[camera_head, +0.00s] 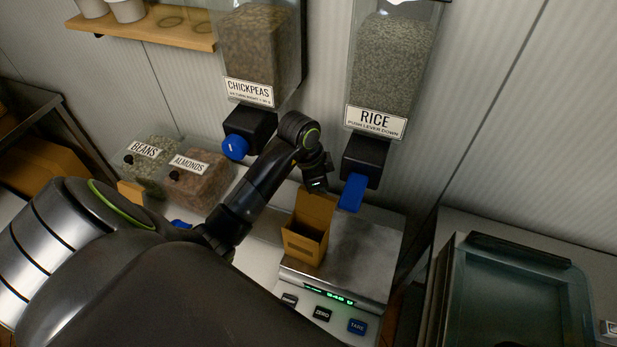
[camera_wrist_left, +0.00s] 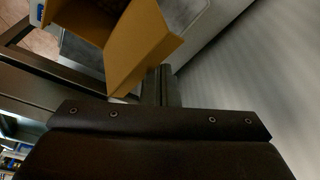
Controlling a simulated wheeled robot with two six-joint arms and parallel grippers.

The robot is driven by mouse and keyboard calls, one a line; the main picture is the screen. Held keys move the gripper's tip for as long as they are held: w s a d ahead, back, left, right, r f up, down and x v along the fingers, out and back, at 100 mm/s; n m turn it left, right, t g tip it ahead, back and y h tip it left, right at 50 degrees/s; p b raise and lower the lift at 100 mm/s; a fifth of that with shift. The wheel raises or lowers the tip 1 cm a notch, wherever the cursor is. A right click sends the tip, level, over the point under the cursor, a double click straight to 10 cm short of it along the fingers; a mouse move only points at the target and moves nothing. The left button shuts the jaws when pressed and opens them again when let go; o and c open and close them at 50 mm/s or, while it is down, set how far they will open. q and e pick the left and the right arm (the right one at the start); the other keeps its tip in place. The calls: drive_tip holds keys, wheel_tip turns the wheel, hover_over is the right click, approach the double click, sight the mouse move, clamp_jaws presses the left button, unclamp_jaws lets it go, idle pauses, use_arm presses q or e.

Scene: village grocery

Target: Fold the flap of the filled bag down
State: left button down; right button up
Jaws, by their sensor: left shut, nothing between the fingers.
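The bag (camera_head: 304,247), brown and box-shaped, stands upright on the steel scale (camera_head: 362,250). Its flap (camera_head: 315,208) stands up at the back edge of the open mouth. My left gripper (camera_head: 317,186) is shut and empty, just above and behind the flap's top edge. In the left wrist view the flap (camera_wrist_left: 146,48) shows large, right by the shut fingers (camera_wrist_left: 161,84); I cannot tell whether they touch it. The bag's inside is dark in the head view, so the fill is hard to see. My right gripper is not in view.
The rice dispenser's blue lever (camera_head: 353,192) hangs close to the right of my left gripper. The chickpeas dispenser (camera_head: 249,92) is at the left. Bins of beans (camera_head: 148,160) and almonds (camera_head: 195,180) stand further left. A glassy tray (camera_head: 510,300) lies at the right.

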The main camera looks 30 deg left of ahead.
use_arm(q)
drive_tip(key=shift+w, duration=0.1)
idle(0.4)
drive_tip(key=shift+f, duration=0.7)
